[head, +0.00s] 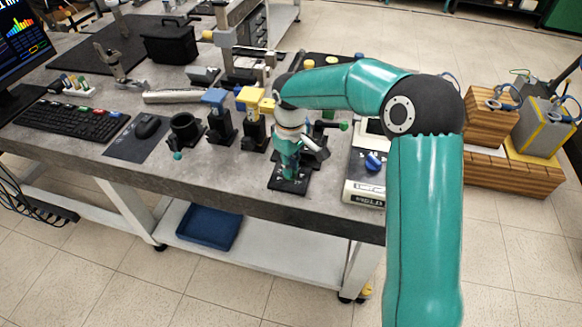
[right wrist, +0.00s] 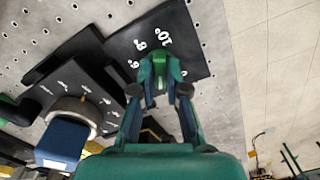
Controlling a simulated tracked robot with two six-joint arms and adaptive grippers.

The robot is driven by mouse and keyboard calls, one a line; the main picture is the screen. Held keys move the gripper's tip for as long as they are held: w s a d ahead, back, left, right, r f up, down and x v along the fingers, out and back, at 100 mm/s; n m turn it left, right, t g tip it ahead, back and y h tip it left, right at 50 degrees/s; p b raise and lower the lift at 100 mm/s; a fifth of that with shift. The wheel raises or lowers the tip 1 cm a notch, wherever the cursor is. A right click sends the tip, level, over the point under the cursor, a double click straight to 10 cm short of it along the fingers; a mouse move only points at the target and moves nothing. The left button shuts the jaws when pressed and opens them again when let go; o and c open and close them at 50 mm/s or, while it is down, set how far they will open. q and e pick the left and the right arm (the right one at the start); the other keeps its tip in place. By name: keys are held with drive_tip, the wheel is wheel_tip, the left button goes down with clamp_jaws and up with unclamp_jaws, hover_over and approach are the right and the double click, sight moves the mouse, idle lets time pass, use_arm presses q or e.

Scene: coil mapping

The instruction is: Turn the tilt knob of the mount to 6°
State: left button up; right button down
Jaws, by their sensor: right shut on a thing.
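My right gripper (head: 289,168) reaches down from the right arm to a black plate (head: 288,186) at the table's front edge. In the right wrist view, my right gripper (right wrist: 163,88) is shut on a green knob (right wrist: 160,62). The knob stands on the black dial plate (right wrist: 190,42) with white marks reading 6, 8 and 10. The 10 and 8 lie just beyond the knob and the 6 to its left. The fingers hide part of the dial, and I cannot tell which mark the knob points to. My left gripper is not in view.
Beside the dial stand a yellow-topped mount (head: 254,132) and a blue-topped mount (head: 219,128). A black cup-like holder (head: 185,131) is further left. A white device with a blue knob (head: 373,162) stands to the right. A mouse (head: 147,127) and keyboard (head: 70,119) lie at the left.

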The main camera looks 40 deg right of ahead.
drive_tip(key=m+b, duration=0.1)
drive_tip(key=m, duration=0.3)
drive_tip(key=shift+w+r+m, duration=0.1)
drive_tip(key=shift+m, duration=0.2)
drive_tip(key=m, duration=0.4)
drive_tip(key=shift+m+b, duration=0.3)
drive_tip(key=shift+b, duration=0.1)
drive_tip(key=m, duration=0.4)
drive_tip(key=shift+m+b, duration=0.3)
drive_tip(key=shift+b, duration=0.1)
drive_tip(key=shift+w+r+m+b, duration=0.1)
drive_tip(key=shift+m+b, duration=0.2)
drive_tip(key=shift+m, duration=1.6)
drive_tip(key=c, duration=1.2)
unclamp_jaws()
